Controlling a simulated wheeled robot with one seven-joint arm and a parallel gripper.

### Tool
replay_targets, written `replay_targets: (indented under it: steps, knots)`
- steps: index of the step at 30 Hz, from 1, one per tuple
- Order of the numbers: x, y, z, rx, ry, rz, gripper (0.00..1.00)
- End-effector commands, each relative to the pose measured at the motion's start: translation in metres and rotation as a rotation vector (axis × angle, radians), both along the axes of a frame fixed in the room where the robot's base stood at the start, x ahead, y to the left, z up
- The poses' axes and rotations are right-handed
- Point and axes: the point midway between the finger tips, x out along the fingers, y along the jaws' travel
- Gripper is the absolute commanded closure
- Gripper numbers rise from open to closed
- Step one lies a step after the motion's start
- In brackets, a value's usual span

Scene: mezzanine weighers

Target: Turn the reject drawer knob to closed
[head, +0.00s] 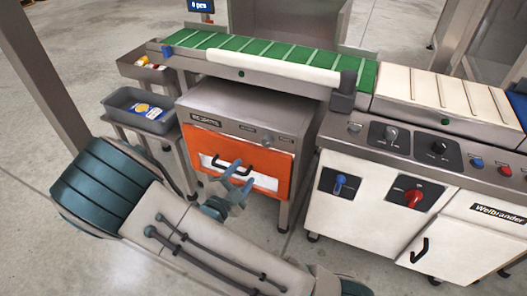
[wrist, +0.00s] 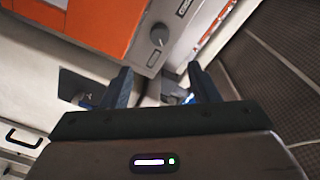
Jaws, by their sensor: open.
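The reject drawer knob (head: 267,141) is a small round grey knob on the grey panel above the orange drawer front (head: 280,165), near the panel's right end. In the wrist view the knob (wrist: 160,36) shows beyond the fingertips, with a pale pointer mark that is hard to read. My gripper (head: 243,178) is in front of the drawer, below the knob in the head view. In the wrist view my gripper (wrist: 162,84) has its fingers apart with nothing between them, and they do not appear to touch the knob.
The drawer's black handle (head: 228,163) is close to my fingers. A white control cabinet (head: 345,215) with a blue switch (head: 340,184) and red switch (head: 413,197) stands to the right. Grey bins (head: 138,112) stand left. A green belt (head: 220,42) runs above.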

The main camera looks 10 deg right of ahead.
Motion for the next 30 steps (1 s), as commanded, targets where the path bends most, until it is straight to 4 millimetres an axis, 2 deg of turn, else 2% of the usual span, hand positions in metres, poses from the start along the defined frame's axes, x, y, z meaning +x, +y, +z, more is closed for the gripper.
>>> replay_targets:
  steps: [5, 12, 18, 24, 30]
  knots:
    - [0.02, -0.019, -0.001, -0.001, -0.001, -0.005, 0.45]
    - [0.06, -0.054, -0.001, 0.001, -0.001, -0.006, 0.45]
    - [0.086, -0.076, -0.001, 0.0, 0.0, -0.003, 0.45]
    - [0.099, -0.086, 0.0, 0.0, 0.002, -0.001, 0.45]
    - [0.101, -0.088, 0.001, 0.001, 0.002, 0.0, 0.45]
